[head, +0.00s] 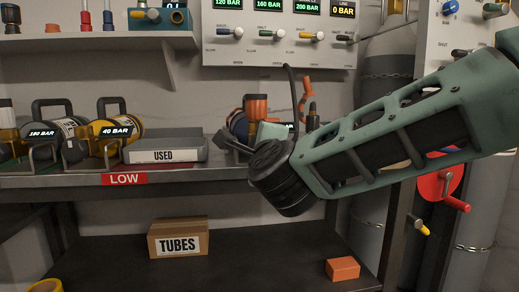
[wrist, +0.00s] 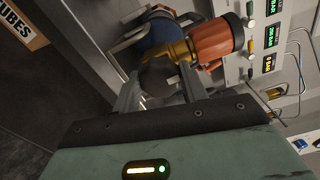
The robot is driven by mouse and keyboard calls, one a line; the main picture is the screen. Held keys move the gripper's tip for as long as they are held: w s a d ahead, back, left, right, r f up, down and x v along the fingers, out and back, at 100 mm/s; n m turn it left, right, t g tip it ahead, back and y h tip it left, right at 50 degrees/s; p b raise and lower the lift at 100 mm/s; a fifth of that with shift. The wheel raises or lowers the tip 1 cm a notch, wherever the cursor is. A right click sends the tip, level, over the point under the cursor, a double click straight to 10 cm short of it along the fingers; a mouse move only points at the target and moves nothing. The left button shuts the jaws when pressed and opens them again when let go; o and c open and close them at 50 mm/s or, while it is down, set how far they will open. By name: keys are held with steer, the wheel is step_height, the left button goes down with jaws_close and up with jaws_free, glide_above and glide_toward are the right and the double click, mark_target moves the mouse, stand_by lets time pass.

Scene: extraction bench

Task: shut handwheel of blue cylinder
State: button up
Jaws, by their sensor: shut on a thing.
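The blue cylinder (head: 237,123) lies on the shelf at the middle of the head view, mostly hidden behind my gripper. An orange fitting (head: 257,106) rises at its neck. In the wrist view the blue cylinder (wrist: 158,36) is at the top, with a brass neck and the orange fitting (wrist: 214,43) to its right. A dark round handwheel (wrist: 158,76) faces the wrist camera. My gripper (wrist: 160,71) has one finger on each side of the handwheel and is shut on it. In the head view my gripper (head: 241,142) hides the handwheel.
A grey USED tray (head: 195,150) and yellow 40 BAR cylinder (head: 124,128) stand left on the shelf. A gauge panel (head: 281,55) is above. A TUBES box (head: 178,237) and orange block (head: 342,268) sit below. A red wheel (head: 431,187) is at right.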

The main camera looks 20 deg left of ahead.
stand_by(0.3)
steer(key=o, duration=1)
steer(key=p+v, duration=0.3)
steer(key=v, duration=1.4)
steer(key=shift+s, duration=0.15)
steer(key=shift+d+f, duration=0.1)
steer(key=shift+d, duration=0.05)
